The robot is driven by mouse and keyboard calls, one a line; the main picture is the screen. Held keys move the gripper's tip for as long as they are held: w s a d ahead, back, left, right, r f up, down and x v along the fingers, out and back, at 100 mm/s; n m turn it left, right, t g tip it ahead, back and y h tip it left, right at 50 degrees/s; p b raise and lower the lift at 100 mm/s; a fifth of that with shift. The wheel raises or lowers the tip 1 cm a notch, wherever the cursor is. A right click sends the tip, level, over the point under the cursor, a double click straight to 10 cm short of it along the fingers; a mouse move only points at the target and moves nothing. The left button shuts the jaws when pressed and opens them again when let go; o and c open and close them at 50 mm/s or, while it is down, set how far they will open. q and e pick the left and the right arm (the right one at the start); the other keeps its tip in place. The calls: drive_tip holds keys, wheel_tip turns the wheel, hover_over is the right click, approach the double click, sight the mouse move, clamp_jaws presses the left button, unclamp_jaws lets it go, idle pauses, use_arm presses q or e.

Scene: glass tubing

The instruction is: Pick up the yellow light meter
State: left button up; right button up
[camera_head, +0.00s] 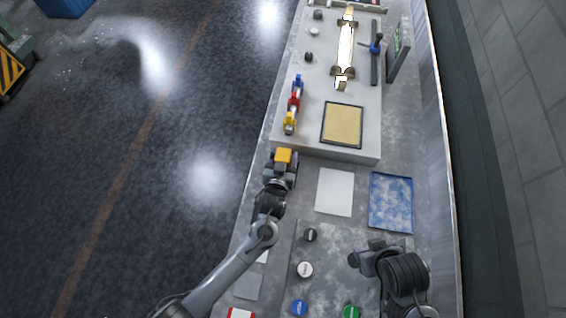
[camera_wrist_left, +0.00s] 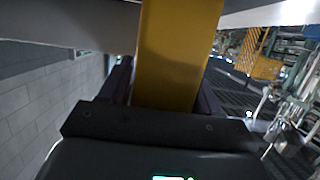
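The yellow light meter (camera_head: 283,156) is a small yellow block near the left edge of the bench, just in front of the raised grey platform. My left gripper (camera_head: 283,168) is around it. In the left wrist view the yellow body of the meter (camera_wrist_left: 178,55) fills the gap between the dark fingers of my left gripper (camera_wrist_left: 165,95), with a finger against each side. I cannot tell whether the meter still touches the bench. My right gripper (camera_head: 368,258) is over the bench at the lower right, apart from the meter; its finger opening is unclear.
The raised platform (camera_head: 310,145) carries a yellow framed panel (camera_head: 342,125), red, blue and yellow clamps (camera_head: 294,105) and a glowing glass tube (camera_head: 345,48). A white sheet (camera_head: 334,192) and a blue tray (camera_head: 391,202) lie nearer. Several round caps (camera_head: 305,269) stand in front.

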use_arm(q)
drive_tip(key=c, duration=0.8)
